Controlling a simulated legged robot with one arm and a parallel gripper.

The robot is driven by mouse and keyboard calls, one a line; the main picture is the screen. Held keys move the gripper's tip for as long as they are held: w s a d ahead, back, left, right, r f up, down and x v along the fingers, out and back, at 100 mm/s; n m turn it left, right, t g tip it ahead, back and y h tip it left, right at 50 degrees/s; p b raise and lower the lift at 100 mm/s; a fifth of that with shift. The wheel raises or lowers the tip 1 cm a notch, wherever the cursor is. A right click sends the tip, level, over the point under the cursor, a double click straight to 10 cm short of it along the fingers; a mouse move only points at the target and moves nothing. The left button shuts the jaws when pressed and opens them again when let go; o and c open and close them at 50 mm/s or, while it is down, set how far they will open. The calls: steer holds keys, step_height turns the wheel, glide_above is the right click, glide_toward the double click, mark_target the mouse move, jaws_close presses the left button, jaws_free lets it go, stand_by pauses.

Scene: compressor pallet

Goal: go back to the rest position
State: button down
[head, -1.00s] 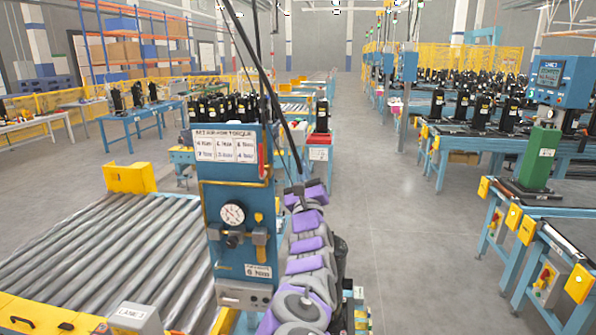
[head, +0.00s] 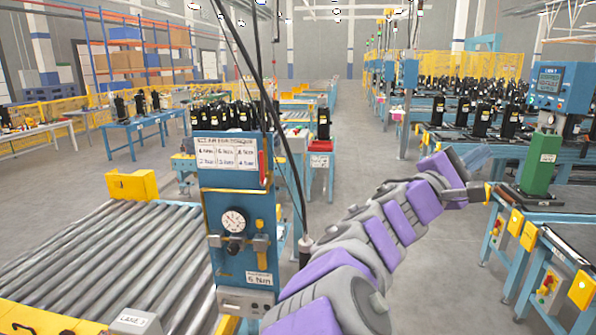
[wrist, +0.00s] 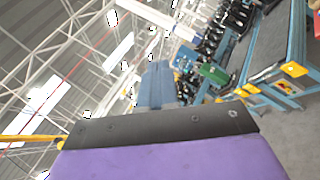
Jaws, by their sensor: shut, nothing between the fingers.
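My arm reaches from the bottom middle of the head view up to the right, with purple pads along its grey links. My gripper (head: 477,158) is at its far end, raised in front of the blue benches on the right. It is shut and empty. In the wrist view the gripper (wrist: 157,85) shows as a blue-grey shape beyond a black bar and a purple pad. The pad and bar hide much of the lower wrist view.
A blue torque station (head: 232,190) stands close on the left beside a roller conveyor (head: 110,250). A green column (head: 540,162) stands on a bench at right, behind the gripper in the picture. Black compressors (head: 483,120) line the benches. The grey aisle floor (head: 365,150) is clear.

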steer(key=s+d+f+m+g+y, duration=0.3)
steer(key=s+f+m+g+y, duration=0.2)
steer(key=s+f+m, duration=0.5)
steer(key=s+a+f+g+y, duration=0.1)
steer(key=s+a+f+y, duration=0.15)
steer(key=s+f, duration=0.3)
steer(key=s+a+f+m+g+y, duration=0.1)
steer(key=s+a+f+y, duration=0.1)
steer(key=s+f+y, duration=0.35)
steer(key=s+a+f+g+y, duration=0.1)
steer(key=s+a+f, duration=0.2)
steer(key=f, duration=0.5)
steer(key=s+a+f+g+y, duration=0.1)
steer(key=s+a+f+y, duration=0.2)
steer(key=a, duration=0.5)
steer(key=s+a+f+g+y, duration=0.1)
steer(key=s+a+f+y, duration=0.2)
steer(key=s+a+f, duration=0.2)
steer(key=s+a, duration=0.2)
steer(key=s, duration=0.1)
steer(key=shift+a+f+g, duration=0.15)
steer(key=shift+a+g, duration=0.25)
steer(key=shift+d, duration=0.1)
steer(key=shift+d, duration=0.4)
